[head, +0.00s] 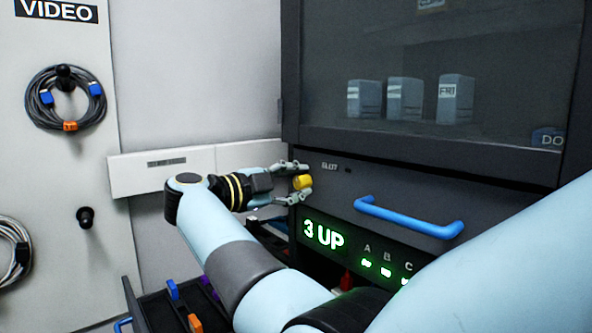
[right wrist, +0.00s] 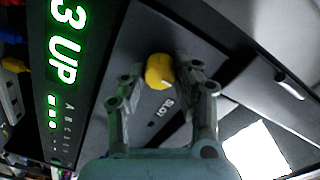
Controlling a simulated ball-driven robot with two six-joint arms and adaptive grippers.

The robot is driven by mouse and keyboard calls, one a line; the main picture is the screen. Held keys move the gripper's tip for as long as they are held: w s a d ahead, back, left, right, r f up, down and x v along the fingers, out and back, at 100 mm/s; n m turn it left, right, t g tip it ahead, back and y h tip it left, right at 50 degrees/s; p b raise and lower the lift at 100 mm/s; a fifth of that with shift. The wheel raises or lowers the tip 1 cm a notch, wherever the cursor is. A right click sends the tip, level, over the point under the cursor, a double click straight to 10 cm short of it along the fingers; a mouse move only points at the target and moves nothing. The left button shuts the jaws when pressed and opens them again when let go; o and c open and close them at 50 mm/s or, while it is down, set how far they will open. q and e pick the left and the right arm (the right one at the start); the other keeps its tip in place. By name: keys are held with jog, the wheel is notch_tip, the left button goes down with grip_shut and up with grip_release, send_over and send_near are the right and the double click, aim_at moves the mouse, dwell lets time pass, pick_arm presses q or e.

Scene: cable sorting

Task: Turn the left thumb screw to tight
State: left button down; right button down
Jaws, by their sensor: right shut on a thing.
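A yellow thumb screw (head: 303,182) sits on the dark drawer front, at its left end near the "SLOT" label. It also shows in the right wrist view (right wrist: 159,70), with a small white mark on its head. My right gripper (head: 294,184) reaches it from the left and is shut on it; its fingers lie on either side of the screw in the right wrist view (right wrist: 163,74). No second thumb screw can be seen; my arm covers the lower right. My left gripper is not in view.
A blue handle (head: 408,217) sticks out of the drawer front to the right. Below is a green display (head: 323,234) reading "3 UP". An open drawer (head: 150,309) with coloured connectors is at the lower left. A coiled cable (head: 43,118) hangs on the left panel.

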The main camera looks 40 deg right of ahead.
jog(key=shift+n, duration=0.3)
jog(key=shift+p, duration=0.3)
jog(key=c, duration=1)
grip_release()
